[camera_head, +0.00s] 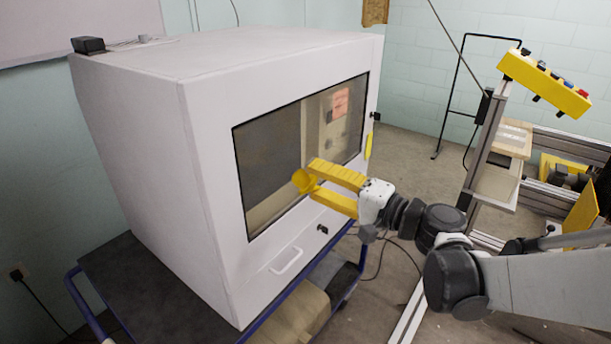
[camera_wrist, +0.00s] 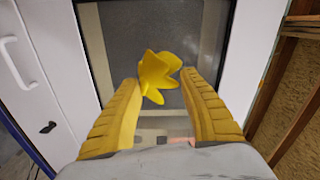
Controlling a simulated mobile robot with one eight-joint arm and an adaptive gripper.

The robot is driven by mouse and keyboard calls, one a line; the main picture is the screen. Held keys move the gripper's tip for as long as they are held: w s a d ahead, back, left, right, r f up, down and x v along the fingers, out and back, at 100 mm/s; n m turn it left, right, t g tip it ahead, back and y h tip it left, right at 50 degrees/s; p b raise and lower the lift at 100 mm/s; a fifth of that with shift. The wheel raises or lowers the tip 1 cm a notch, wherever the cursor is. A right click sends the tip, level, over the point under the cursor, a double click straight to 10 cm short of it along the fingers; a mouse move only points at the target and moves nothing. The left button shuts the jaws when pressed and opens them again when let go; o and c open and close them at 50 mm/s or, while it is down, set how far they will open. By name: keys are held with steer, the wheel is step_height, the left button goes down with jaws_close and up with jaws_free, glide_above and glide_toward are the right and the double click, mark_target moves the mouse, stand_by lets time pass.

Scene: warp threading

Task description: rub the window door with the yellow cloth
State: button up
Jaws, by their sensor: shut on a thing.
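A large white cabinet stands on a cart, and its front holds the glass window door (camera_head: 270,165). The window door also shows in the wrist view (camera_wrist: 155,40), behind my fingers. My gripper (camera_head: 318,181) has yellow fingers and is in front of the lower middle of the window. It is shut on the crumpled yellow cloth (camera_head: 304,181), which shows between the fingertips in the wrist view (camera_wrist: 158,76). The cloth bunches out ahead of the fingertips. I cannot tell whether it touches the glass.
A white handle (camera_head: 286,261) and a small black latch (camera_head: 322,229) are on the cabinet front below the window. A metal frame with a yellow control box (camera_head: 545,84) stands at the right. Floor is open between the cabinet and the frame.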

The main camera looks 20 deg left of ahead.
steer(key=shift+s+d, duration=0.2)
steer(key=shift+d, duration=0.15)
steer(key=shift+d, duration=0.15)
steer(key=shift+v, duration=1.4)
